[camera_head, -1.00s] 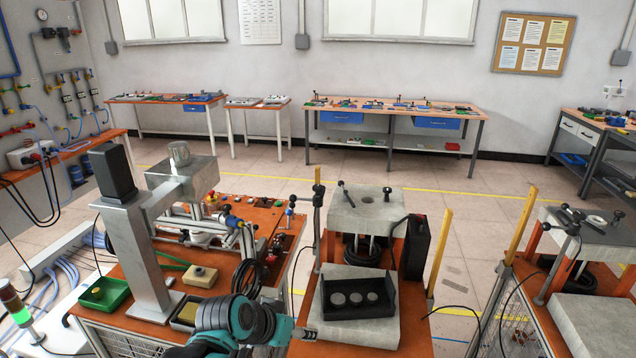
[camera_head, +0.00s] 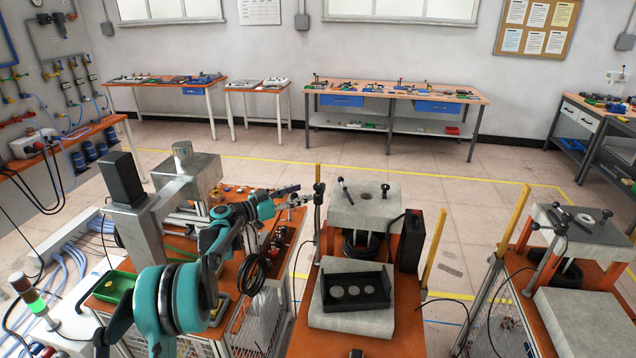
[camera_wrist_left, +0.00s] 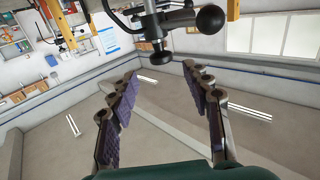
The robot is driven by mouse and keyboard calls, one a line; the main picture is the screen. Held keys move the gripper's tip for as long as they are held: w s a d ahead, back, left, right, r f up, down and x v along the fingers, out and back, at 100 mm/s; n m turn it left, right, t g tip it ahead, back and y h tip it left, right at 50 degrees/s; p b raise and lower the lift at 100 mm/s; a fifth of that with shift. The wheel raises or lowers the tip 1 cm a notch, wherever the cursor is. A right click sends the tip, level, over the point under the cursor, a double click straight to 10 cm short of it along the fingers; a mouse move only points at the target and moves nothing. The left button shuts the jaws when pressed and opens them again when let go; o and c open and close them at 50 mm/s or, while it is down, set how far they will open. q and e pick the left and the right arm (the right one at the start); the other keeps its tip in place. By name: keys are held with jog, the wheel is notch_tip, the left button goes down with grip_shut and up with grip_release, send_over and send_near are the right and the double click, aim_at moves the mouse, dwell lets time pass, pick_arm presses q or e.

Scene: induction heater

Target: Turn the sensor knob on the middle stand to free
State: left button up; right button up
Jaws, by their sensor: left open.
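The middle stand (camera_head: 350,213) is a grey block on legs over an orange base. A thin dark post with black clamp knobs (camera_head: 318,188) rises at its left side. My left gripper (camera_head: 297,195) reaches in from the left, close to this post and apart from it as far as I can tell. In the left wrist view my gripper (camera_wrist_left: 158,92) has its two padded fingers spread, with nothing between them. A dark clamp with a round black knob (camera_wrist_left: 210,18) and a black disc-shaped knob (camera_wrist_left: 160,57) shows beyond the fingertips. The knob's setting is unreadable. My right gripper is out of view.
A black tray with round discs (camera_head: 351,298) sits on a grey block in front of the middle stand. Yellow posts (camera_head: 436,248) and a second stand (camera_head: 570,224) are to the right. A metal column (camera_head: 140,240) stands left. Workbenches line the back wall.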

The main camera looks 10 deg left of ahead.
aim_at(314, 187)
pick_arm(q)
jog(key=shift+b+x, duration=0.35)
jog(key=shift+x, duration=3.55)
jog(key=shift+w, duration=0.1)
grip_shut()
